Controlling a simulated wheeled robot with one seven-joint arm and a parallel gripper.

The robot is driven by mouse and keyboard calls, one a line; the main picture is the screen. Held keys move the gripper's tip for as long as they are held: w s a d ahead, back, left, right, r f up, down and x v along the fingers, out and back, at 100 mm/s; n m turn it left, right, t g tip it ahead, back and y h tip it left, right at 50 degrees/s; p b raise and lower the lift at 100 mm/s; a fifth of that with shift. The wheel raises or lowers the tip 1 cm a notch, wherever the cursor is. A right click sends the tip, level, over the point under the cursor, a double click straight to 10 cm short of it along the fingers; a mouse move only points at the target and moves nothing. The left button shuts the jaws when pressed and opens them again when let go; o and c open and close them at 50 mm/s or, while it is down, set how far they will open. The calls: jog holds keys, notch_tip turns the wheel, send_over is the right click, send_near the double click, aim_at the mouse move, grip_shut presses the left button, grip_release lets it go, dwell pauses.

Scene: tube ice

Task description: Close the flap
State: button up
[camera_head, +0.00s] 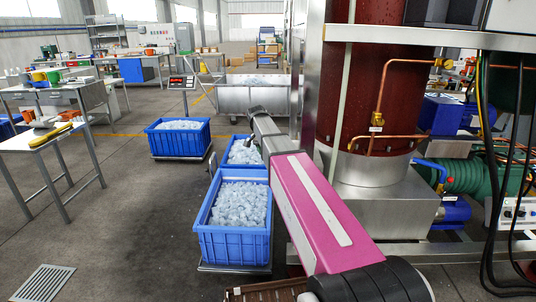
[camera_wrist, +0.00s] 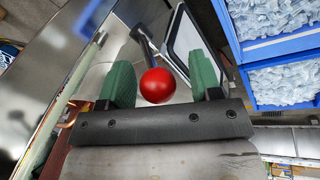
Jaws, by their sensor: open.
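My gripper (camera_wrist: 158,62) shows in the wrist view with its two green fingers apart. A red ball knob (camera_wrist: 157,86) sits between the fingers, with a gap to the finger on the right; whether it touches the left finger I cannot tell. A grey metal lever (camera_wrist: 144,42) runs from behind the knob toward the machine. A panel with a pale rim (camera_wrist: 184,42), perhaps the flap, lies beyond the right finger; how far open it stands I cannot tell. In the head view my pink arm reaches toward the machine's chute side, and the knob and flap are hidden.
Blue crates full of ice stand below: a near one (camera_head: 233,244), one behind it (camera_head: 240,165) partly hidden by my arm, and one at the left (camera_head: 180,153). The steel machine (camera_head: 384,205) stands close at the right. Open floor (camera_head: 130,220) lies left of the crates.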

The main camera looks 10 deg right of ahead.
jog(key=v, duration=0.9)
jog(key=shift+r, duration=0.15)
